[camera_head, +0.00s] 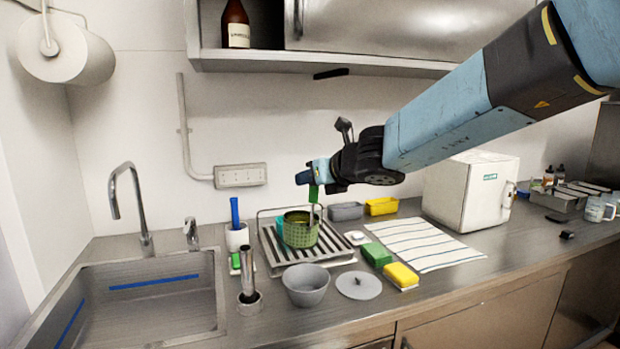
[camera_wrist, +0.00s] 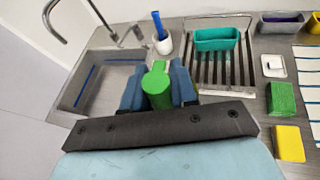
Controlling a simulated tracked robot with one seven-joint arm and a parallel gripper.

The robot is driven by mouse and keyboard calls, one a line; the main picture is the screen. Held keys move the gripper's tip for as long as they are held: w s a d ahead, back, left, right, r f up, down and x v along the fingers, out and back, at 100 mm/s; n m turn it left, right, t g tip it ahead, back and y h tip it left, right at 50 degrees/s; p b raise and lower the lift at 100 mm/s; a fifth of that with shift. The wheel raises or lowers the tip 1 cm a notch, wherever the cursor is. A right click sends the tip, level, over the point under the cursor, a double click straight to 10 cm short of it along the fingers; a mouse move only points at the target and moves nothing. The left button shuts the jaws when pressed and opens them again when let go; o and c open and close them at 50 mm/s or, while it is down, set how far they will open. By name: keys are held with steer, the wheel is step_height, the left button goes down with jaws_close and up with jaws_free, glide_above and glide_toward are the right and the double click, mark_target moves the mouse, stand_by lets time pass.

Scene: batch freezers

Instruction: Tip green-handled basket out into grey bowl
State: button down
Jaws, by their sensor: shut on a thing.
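The green basket (camera_head: 300,232) hangs upright below my gripper (camera_head: 313,176), in front of the slatted rack in the head view. I cannot tell whether it touches the rack. Its green handle (camera_head: 314,193) stands up from one side. My gripper is shut on this handle; in the wrist view the handle (camera_wrist: 157,85) sits between the blue fingers (camera_wrist: 157,88). The basket's body is hidden in the wrist view. The grey bowl (camera_head: 306,286) stands upright on the counter, in front of the rack. Its visible inside looks empty. It is hidden in the wrist view.
A teal bin (camera_wrist: 215,39) stands on the slatted rack (camera_head: 336,247). Green (camera_head: 376,255) and yellow (camera_head: 401,276) sponges lie further right. The sink (camera_head: 150,300) is left.

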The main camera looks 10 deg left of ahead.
steer(key=w+d+f+m+g+y, duration=0.1)
steer(key=w+d+f+m+y, duration=0.2)
steer(key=f+m, duration=0.5)
steer(key=w+d+f+m+g+y, duration=0.1)
steer(key=w+d+f+m+y, duration=0.3)
steer(key=f, duration=0.7)
steer(key=shift+w+d+f+m+y, duration=0.35)
steer(key=shift+w+d+m, duration=0.25)
steer(key=shift+w+m, duration=0.95)
stand_by(1.3)
steer(key=shift+s+m, duration=0.4)
steer(key=shift+m, duration=0.05)
steer(key=shift+d, duration=0.1)
stand_by(0.6)
